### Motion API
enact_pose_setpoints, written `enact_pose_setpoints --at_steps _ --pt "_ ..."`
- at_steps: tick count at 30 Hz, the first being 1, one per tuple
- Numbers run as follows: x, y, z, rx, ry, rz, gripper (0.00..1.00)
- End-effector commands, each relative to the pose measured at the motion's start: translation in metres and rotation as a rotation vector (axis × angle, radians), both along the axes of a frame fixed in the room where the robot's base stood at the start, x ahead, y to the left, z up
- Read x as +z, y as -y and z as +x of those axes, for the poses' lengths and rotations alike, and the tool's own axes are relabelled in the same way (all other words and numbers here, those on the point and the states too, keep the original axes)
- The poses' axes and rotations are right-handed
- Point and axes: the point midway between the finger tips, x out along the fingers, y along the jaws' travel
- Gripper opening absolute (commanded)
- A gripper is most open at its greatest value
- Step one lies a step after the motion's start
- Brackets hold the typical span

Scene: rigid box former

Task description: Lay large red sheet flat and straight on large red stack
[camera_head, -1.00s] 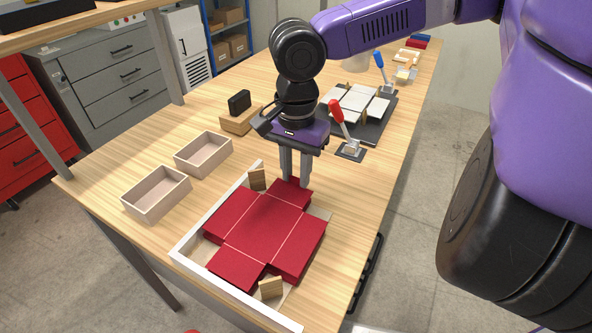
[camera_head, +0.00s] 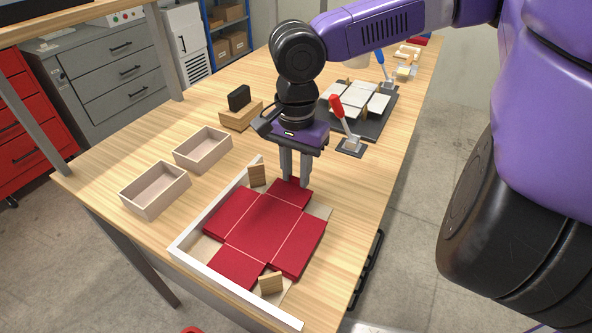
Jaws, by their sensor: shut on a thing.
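A large red cross-shaped sheet (camera_head: 262,228) with pale crease lines lies over the corner frame near the table's front. My gripper (camera_head: 295,183) points down at the sheet's far flap, its fingers shut on that edge. The sheet looks flat and roughly in line with the frame. The red stack cannot be told apart from the sheet; a thick red side shows under the right and front flaps, and I cannot tell if the two touch.
A white L-shaped fence (camera_head: 214,283) borders the left and front. Wooden blocks (camera_head: 257,175) and (camera_head: 271,283) stand at the sheet's far and near corners. Two empty wooden trays (camera_head: 156,190) sit left. A red-handled clamp (camera_head: 350,146) and dark board (camera_head: 372,127) stand behind right.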

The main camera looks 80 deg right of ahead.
Motion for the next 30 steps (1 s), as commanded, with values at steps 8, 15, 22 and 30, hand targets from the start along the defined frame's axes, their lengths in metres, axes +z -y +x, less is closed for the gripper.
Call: enact_pose_setpoints --at_steps 8,15,22,30 --pt "-0.004 0.000 0.000 0.000 0.000 -0.001 0.00" --pt "-0.004 0.000 0.000 0.000 0.000 -0.001 0.51" --pt "-0.004 0.000 0.000 0.000 0.000 -0.001 0.51" --pt "0.027 0.001 0.000 0.000 0.002 -0.001 0.51"
